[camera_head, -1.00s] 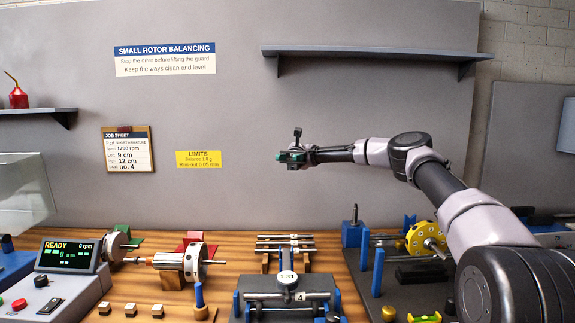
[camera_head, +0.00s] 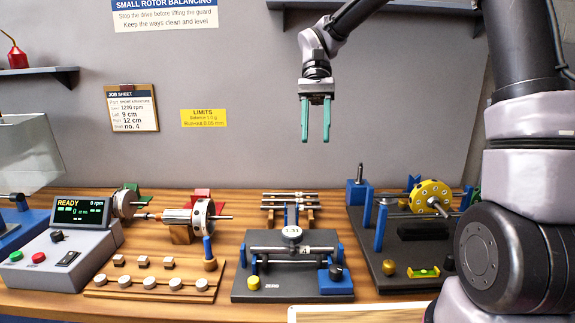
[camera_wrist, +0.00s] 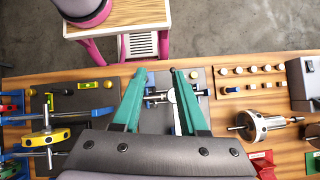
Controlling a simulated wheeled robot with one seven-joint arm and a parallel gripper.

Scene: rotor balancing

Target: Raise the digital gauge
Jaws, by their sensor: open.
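The digital gauge (camera_head: 291,231) is a round white dial reading about 1.31. It stands on a dark base plate (camera_head: 262,291) with blue posts, above a horizontal steel shaft marked 4. My gripper (camera_head: 316,138) points down with its green fingers apart and empty, well above the gauge and slightly to its right.
Steel shafts lie on a wooden rack (camera_head: 264,217) behind the fixture. A blue-post stand with a yellow rotor (camera_head: 428,194) is at right. A console (camera_head: 60,255) and a wooden block of weights (camera_head: 150,283) are at left. The air around my gripper is clear.

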